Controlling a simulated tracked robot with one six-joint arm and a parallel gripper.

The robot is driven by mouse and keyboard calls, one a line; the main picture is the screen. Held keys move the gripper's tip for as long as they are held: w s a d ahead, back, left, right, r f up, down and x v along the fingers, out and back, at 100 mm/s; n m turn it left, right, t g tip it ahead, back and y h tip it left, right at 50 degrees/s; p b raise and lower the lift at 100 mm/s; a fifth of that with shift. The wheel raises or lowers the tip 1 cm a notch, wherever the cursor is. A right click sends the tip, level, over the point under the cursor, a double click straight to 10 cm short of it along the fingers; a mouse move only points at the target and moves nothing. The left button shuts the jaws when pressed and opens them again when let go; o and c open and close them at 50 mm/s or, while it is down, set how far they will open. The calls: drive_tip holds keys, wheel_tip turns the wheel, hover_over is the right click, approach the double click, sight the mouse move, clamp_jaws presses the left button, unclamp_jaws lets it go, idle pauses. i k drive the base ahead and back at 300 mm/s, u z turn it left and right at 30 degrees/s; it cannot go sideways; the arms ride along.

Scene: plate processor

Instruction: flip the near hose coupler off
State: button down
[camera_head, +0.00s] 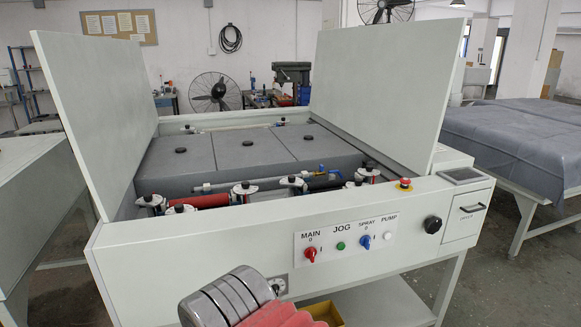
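The plate processor (215,253) stands in front of me with its two lid panels raised. A similar bar with a small blue part (279,124) lies along the far side. What seems part of my arm, grey and banded with a red sleeve, shows at the bottom; no gripper fingers are visible.
The front panel has a red MAIN knob (310,254), green JOG button (341,246), blue SPRAY knob (365,242) and white PUMP button (388,236). A red emergency button (404,184) sits on the right rim. Raised lids (385,85) flank the opening.

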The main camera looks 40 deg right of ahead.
sight(322, 172)
drive_tip(key=u, duration=2.85)
drive_tip(key=k, duration=2.5)
drive_tip(key=z, duration=0.05)
